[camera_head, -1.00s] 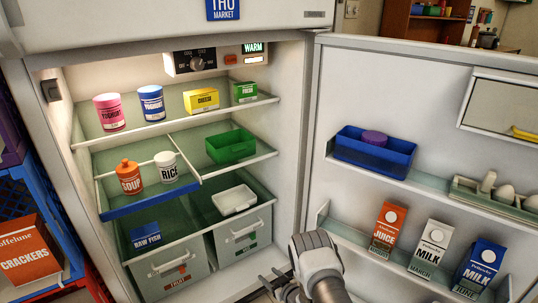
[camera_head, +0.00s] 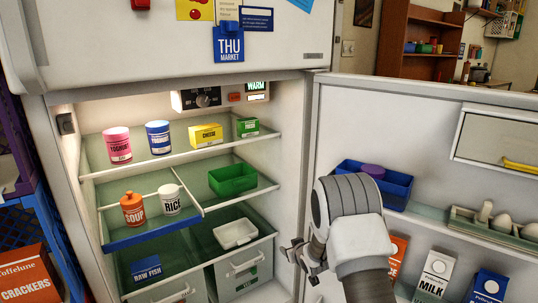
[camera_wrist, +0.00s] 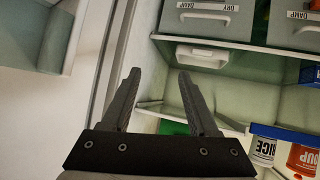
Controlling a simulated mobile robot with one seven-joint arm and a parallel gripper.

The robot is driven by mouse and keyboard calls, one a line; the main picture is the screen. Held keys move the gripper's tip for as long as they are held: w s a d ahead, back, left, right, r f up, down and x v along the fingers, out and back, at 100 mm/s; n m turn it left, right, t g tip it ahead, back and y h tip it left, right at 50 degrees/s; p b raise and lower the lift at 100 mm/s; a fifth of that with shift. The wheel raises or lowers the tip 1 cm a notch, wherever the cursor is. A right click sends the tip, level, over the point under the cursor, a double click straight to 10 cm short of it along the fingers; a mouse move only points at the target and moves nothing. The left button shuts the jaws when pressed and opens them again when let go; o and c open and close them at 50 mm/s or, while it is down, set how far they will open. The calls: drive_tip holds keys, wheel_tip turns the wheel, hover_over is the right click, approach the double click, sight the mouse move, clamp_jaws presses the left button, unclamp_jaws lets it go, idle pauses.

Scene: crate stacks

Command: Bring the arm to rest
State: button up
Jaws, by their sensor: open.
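My arm rises in front of the open refrigerator in the head view, and my gripper (camera_head: 299,255) is near the right edge of the fridge opening, pointing left. In the wrist view my gripper (camera_wrist: 157,85) has its two fingers apart with nothing between them. The wrist view is upside down and shows the fridge inside, with the rice tub (camera_wrist: 262,145) and soup jar (camera_wrist: 303,158) at the lower right. My forearm hides part of the juice carton (camera_head: 399,247) on the door.
The open fridge door (camera_head: 425,120) stands close on the right, with a blue bin (camera_head: 397,188) and a milk carton (camera_head: 436,272). Shelves hold a green bin (camera_head: 232,179), a white tray (camera_head: 235,233) and several packages. A crackers box (camera_head: 25,275) is at far left.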

drive_tip(key=s+d+r+m+g+h, duration=0.1)
drive_tip(key=s+d+r+h, duration=0.15)
drive_tip(key=s+r, duration=0.75)
drive_tip(key=s+d+r+m+g+h, duration=0.15)
drive_tip(key=s+d+r, duration=0.35)
drive_tip(key=r, duration=0.9)
drive_tip(key=s+r+m+g+y, duration=0.1)
drive_tip(key=s+r, duration=0.1)
drive_tip(key=s, duration=1.3)
drive_tip(key=s+r+m+g, duration=0.1)
drive_tip(key=s+r+g, duration=0.15)
drive_tip(key=s, duration=1.15)
wheel_tip(320, 180, up, 26)
drive_tip(key=s+a+p, duration=0.1)
drive_tip(key=p, duration=2.5)
drive_tip(key=shift+r, duration=0.2)
drive_tip(key=shift+f, duration=0.15)
